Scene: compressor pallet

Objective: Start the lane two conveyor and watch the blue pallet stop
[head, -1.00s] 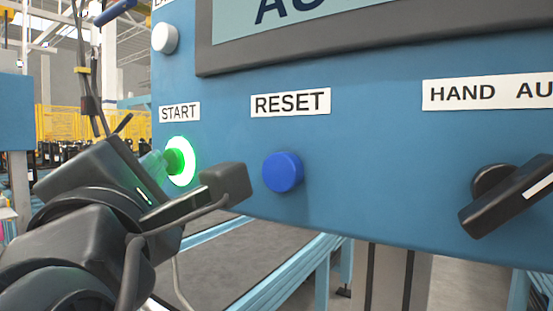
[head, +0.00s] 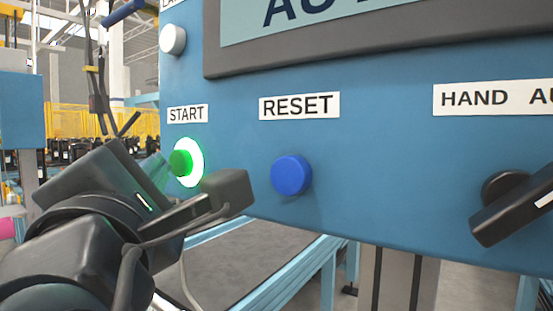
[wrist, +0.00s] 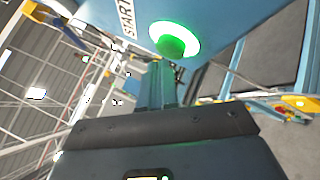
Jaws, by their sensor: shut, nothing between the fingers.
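The green START button (head: 181,163) with its bright lit ring sits at the lower left of the blue control panel (head: 225,135), under a START label (head: 187,114). It also shows in the wrist view (wrist: 172,46), just beyond the fingertips. My gripper (head: 158,165) is shut and empty, left of the button and close to it; whether it touches is hard to tell. The closed fingers show in the wrist view (wrist: 161,75). A conveyor (head: 240,262) runs below the panel, its visible bed grey and bare. No blue pallet can be made out.
A blue RESET button (head: 291,174) lies right of START. A black HAND/AUTO selector (head: 510,208) is at the right, a white button (head: 173,40) above START. A display (head: 350,25) tops the panel. Yellow fencing (head: 75,118) stands behind.

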